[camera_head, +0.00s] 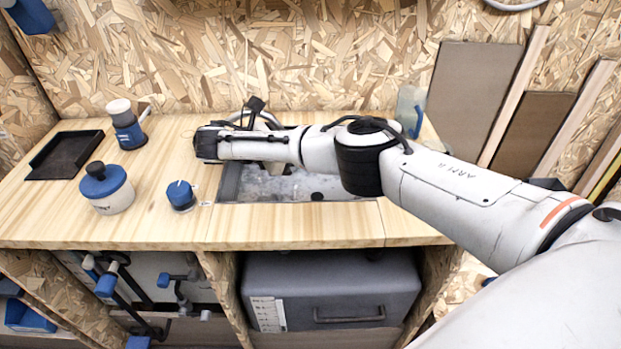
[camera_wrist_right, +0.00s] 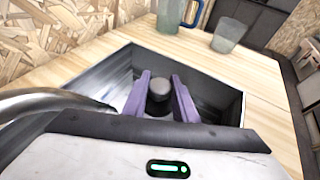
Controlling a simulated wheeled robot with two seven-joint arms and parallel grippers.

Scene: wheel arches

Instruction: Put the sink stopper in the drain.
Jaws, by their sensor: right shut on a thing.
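The sink (camera_head: 232,180) is a grey metal basin set in the wooden counter, partly covered by my right arm in the head view. It also shows in the right wrist view (camera_wrist_right: 225,95). My right gripper (camera_wrist_right: 161,82) has its two purple fingers shut on a dark round stopper (camera_wrist_right: 158,92) with a knob-like top, held over or in the basin. In the head view the fingers and stopper are mostly hidden behind my arm. A small dark round spot (camera_head: 318,196) shows at the basin's near side; I cannot tell if it is the drain. My left gripper is not in view.
A curved metal faucet (camera_wrist_right: 50,103) reaches in at the left of the wrist view. A pitcher (camera_wrist_right: 178,14) and a glass (camera_wrist_right: 229,36) stand beyond the basin. A blue-lidded pot (camera_head: 108,190), a blue knobbed item (camera_head: 181,196) and a black tray (camera_head: 66,154) occupy the left counter.

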